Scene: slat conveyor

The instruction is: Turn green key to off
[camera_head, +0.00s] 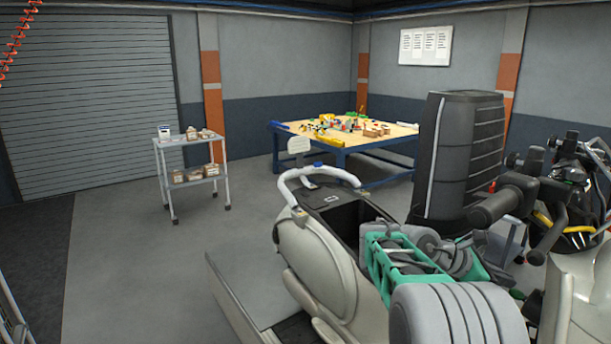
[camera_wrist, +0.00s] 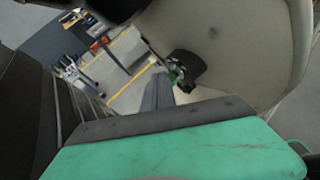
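I cannot make out a green key for certain in either view. In the wrist view a small green spot (camera_wrist: 172,77) shows beside a dark fitting against a pale curved surface; it is too small to tell what it is. No conveyor can be made out in the head view.
A blue-framed workbench (camera_head: 354,149) with many small items stands at the back. A grey trolley (camera_head: 190,143) with boxes stands at the left, before a roller shutter (camera_head: 85,85). A white notice board (camera_head: 425,46) hangs on the back wall. Open floor (camera_head: 130,265) lies at the left.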

